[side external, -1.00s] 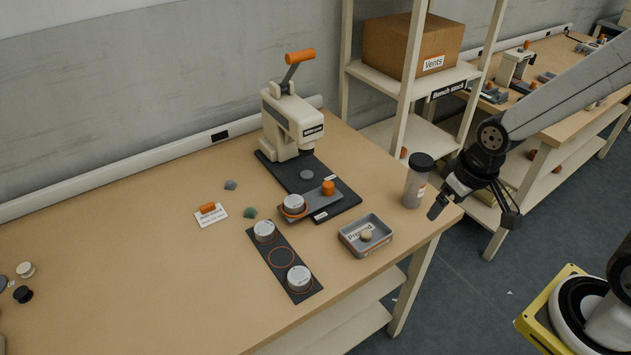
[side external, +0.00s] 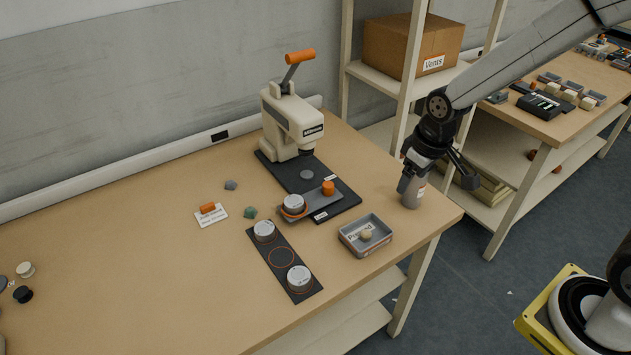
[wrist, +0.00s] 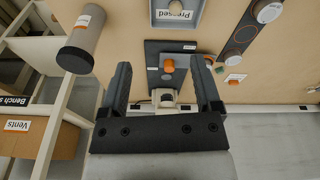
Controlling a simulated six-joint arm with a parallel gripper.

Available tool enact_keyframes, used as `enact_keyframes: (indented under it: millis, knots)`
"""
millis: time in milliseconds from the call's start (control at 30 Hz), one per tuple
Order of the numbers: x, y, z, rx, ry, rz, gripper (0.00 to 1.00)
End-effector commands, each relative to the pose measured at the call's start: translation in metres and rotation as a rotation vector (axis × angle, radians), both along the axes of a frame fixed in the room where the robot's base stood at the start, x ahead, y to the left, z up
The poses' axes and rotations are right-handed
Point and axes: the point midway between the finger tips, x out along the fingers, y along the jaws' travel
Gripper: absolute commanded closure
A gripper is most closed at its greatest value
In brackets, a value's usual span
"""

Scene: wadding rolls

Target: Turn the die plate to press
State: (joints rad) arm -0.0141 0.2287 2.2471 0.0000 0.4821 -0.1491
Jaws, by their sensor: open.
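The die plate (side external: 312,203) is a grey swinging plate on the black base of the cream press (side external: 290,120). An orange knob (side external: 328,187) stands at its right end. A white-topped round piece (side external: 293,202) sits in an orange ring at its left end, out from under the press head. My gripper (side external: 436,183) is open and empty, above the table's right side, to the right of the plate. One finger partly hides a grey bottle (side external: 411,200). In the wrist view, the knob (wrist: 169,66) shows between my open fingers (wrist: 162,64), beyond them.
A grey "Pressed" tray (side external: 352,247) holding a small pale piece lies in front of the base. A black strip (side external: 270,272) with two white-topped pieces lies at the front. The press lever (side external: 300,57) is raised. A shelf rack (side external: 400,100) stands behind the gripper.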

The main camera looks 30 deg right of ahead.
Motion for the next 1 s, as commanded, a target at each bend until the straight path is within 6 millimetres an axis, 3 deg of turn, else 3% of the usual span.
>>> enact_keyframes:
  millis: [100,500,1000]
  knots:
    - [0.032,0.003,-0.004,-0.010,0.019,0.060,0.18]
    - [0.124,0.013,-0.028,-0.037,0.081,0.268,0.18]
    - [0.208,0.029,-0.079,-0.056,0.153,0.523,0.18]
